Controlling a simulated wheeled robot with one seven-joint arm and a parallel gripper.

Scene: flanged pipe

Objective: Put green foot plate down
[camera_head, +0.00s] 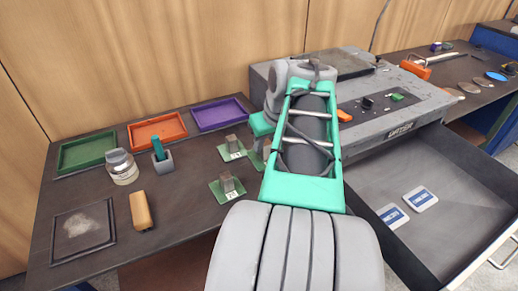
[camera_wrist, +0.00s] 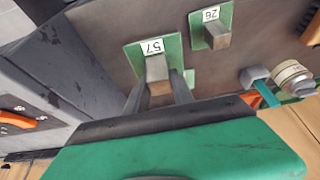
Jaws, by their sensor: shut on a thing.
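In the wrist view my gripper (camera_wrist: 160,91) is shut on the upright grey block of a green foot plate labelled 57 (camera_wrist: 137,57). In the head view my arm covers most of this plate, and a green edge (camera_head: 257,163) shows left of the arm. I cannot tell whether the plate touches the table. A second green foot plate, labelled 26 (camera_wrist: 197,42), stands apart from it in the wrist view. Two green foot plates stand on the table left of my arm in the head view, a farther one (camera_head: 237,155) and a nearer one (camera_head: 220,195).
A grey machine (camera_head: 400,122) and an open drawer (camera_head: 440,175) are on the right.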

